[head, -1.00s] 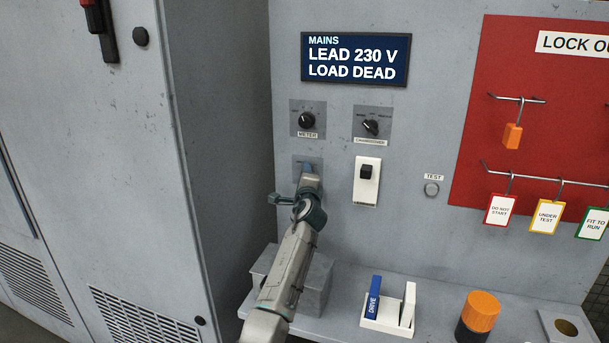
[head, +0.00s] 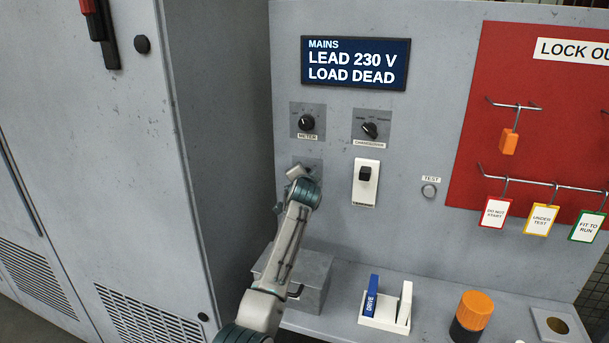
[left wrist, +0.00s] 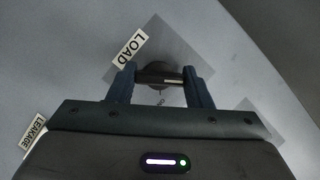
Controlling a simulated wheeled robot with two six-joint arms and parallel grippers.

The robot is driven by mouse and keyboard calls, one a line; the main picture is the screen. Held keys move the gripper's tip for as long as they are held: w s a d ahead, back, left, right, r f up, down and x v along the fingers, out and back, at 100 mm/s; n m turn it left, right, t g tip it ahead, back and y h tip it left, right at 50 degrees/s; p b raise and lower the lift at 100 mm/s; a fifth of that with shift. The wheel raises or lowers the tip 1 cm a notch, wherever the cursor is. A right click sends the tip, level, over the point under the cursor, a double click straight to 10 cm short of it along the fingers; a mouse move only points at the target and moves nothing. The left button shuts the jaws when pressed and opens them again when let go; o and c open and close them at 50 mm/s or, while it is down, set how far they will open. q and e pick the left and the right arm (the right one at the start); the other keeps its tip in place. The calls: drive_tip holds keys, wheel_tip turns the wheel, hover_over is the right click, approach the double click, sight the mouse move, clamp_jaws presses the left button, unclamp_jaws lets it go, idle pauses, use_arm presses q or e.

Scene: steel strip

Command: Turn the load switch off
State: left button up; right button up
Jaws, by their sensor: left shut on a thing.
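The load switch is a dark rotary knob (left wrist: 153,68) on a grey plate, with a white LOAD label (left wrist: 130,48) beside it in the left wrist view. My left gripper (left wrist: 160,80) has its two fingers on either side of the knob's grip and is shut on it. In the head view my left gripper (head: 299,176) covers the knob, and only part of the switch plate (head: 312,163) shows behind it. The plate looks tilted in the wrist view. The display (head: 355,64) reads MAINS, LEAD 230 V, LOAD DEAD. My right gripper is not in view.
The meter knob (head: 306,122) is just above, with the changeover knob (head: 370,130) and a black-toggled white switch (head: 365,183) to the right. A grey box (head: 310,282) sits on the shelf below. A cabinet (head: 100,180) stands close on the left.

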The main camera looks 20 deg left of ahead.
use_arm(q)
drive_tip(key=shift+f+n+g, duration=0.15)
drive_tip(key=shift+n+g, duration=0.15)
drive_tip(key=shift+n, duration=0.2)
drive_tip(key=shift+h, duration=0.3)
drive_tip(key=shift+f, duration=0.1)
drive_tip(key=o, duration=1)
drive_tip(key=shift+s+r, duration=0.15)
drive_tip(key=shift+r, duration=0.05)
